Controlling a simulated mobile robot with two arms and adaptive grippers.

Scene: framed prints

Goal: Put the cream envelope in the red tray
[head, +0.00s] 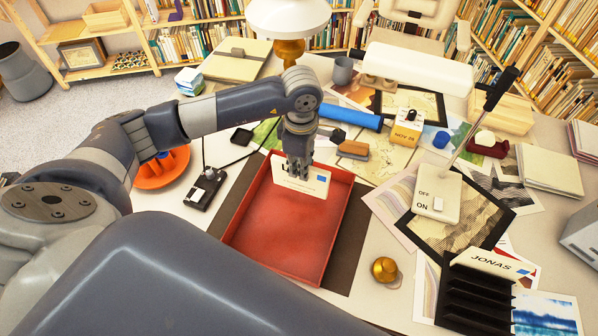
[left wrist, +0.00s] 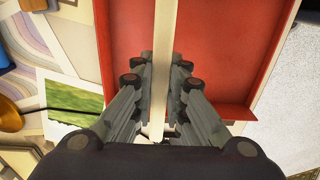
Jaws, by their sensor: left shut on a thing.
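The cream envelope (head: 312,179) is held upright over the far part of the red tray (head: 277,234), with a blue mark at its right end. My left gripper (head: 297,173) is shut on the envelope's upper edge and hides part of its face. In the left wrist view the envelope (left wrist: 163,55) shows edge-on as a pale strip between the fingers (left wrist: 160,88), with the red tray (left wrist: 225,45) beneath. I cannot tell whether its lower edge touches the tray floor. The tray's visible floor is otherwise bare. My right gripper is not in view.
A lamp switch base (head: 437,197) stands right of the tray, with a brass knob (head: 384,269) nearer. A black device (head: 205,188) and an orange dish (head: 161,168) lie left. A blue roll (head: 350,116) and a wooden-backed brush (head: 353,150) lie behind.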

